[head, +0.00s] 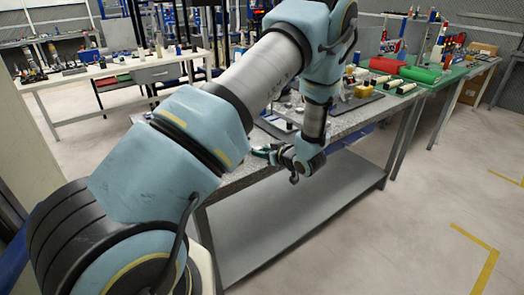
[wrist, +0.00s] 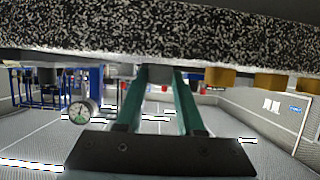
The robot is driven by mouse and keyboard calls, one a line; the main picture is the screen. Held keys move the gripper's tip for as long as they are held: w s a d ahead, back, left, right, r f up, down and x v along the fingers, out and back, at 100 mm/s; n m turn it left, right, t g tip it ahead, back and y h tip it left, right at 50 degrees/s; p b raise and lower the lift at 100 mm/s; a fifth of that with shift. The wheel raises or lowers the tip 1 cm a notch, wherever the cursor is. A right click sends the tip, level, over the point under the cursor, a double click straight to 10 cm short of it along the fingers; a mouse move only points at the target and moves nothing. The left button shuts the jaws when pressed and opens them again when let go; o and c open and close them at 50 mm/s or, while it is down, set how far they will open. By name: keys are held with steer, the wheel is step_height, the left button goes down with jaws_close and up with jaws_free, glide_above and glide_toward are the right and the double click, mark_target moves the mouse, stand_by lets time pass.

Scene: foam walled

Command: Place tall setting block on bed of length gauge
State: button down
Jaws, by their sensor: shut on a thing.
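My gripper (head: 266,152) is low at the near edge of the speckled stone-topped bench in the head view. The wrist view is upside down. There its green fingers (wrist: 160,78) are shut on a small grey block (wrist: 160,72), which I take for the tall setting block; only a little of it shows, close to the stone top. A round dial (wrist: 82,112), which seems to belong to the length gauge, stands to the left in the wrist view. The gauge's bed is not clear in either view; my arm covers part of the bench in the head view.
The stone bench top (head: 236,168) has an open lower shelf (head: 300,205). Yellow blocks (head: 363,91) stand farther along the bench; some show in the wrist view (wrist: 220,77). A green-topped bench (head: 430,75) adjoins at right. The floor at right (head: 430,200) is clear.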

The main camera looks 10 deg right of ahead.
steer(key=shift+f, duration=0.25)
steer(key=c, duration=0.5)
jaws_free()
steer(key=shift+r, duration=0.1)
steer(key=shift+s+d, duration=0.1)
